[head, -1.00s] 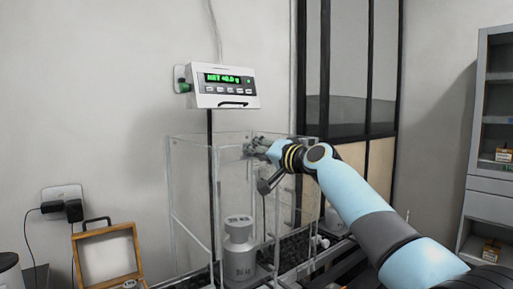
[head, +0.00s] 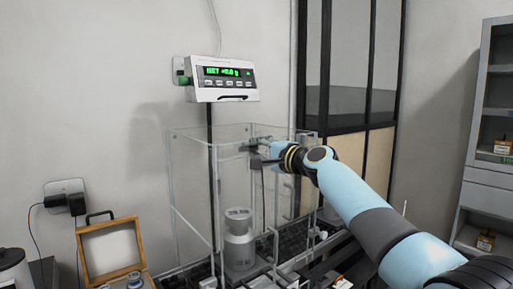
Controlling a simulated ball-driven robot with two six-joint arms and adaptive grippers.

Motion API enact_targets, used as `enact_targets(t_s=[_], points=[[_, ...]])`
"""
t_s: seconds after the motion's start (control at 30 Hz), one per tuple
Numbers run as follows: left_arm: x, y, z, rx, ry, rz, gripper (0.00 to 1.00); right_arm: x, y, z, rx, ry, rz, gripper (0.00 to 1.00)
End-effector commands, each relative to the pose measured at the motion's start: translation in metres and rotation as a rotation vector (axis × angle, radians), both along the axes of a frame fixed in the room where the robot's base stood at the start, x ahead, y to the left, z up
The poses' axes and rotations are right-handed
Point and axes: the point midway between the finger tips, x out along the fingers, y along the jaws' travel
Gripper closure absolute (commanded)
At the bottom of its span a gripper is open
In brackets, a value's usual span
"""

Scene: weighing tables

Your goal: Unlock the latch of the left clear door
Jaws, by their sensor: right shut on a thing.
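The clear enclosure (head: 193,140) stands in the middle of the head view, with clear walls and pale edges. My right gripper (head: 252,152) is at the upper part of the enclosure, near its top edge. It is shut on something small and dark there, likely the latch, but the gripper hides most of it. I cannot tell whether the latch is locked. The left clear door cannot be told apart surely from the other panels. My left gripper is not in view.
A grey metal weight (head: 239,245) stands inside the enclosure. The weighing display (head: 221,81) hangs on the wall above. An open wooden case (head: 110,250) stands at the lower left. A shelf cabinet (head: 485,160) is at the far right. Dark-framed glass panels (head: 350,60) stand behind.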

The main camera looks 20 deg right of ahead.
Motion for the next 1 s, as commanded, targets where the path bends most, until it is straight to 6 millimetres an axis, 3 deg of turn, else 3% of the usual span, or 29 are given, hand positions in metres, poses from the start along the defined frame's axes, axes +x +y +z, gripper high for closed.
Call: enact_targets(t_s=[0.53,0.57,0.73,1.0], points=[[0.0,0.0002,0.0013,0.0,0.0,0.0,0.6,-0.0001,-0.0005,-0.0013,0.026,0.01,-0.001,1.0],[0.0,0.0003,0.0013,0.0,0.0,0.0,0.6,-0.0001,-0.0005,-0.0014,0.026,0.01,-0.001,0.84],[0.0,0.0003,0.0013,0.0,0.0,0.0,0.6,-0.0001,-0.0004,-0.0011,0.025,0.01,-0.001,0.63],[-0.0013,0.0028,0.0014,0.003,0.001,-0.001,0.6,-0.0009,-0.0007,-0.0008,0.024,0.01,0.0,0.63]])
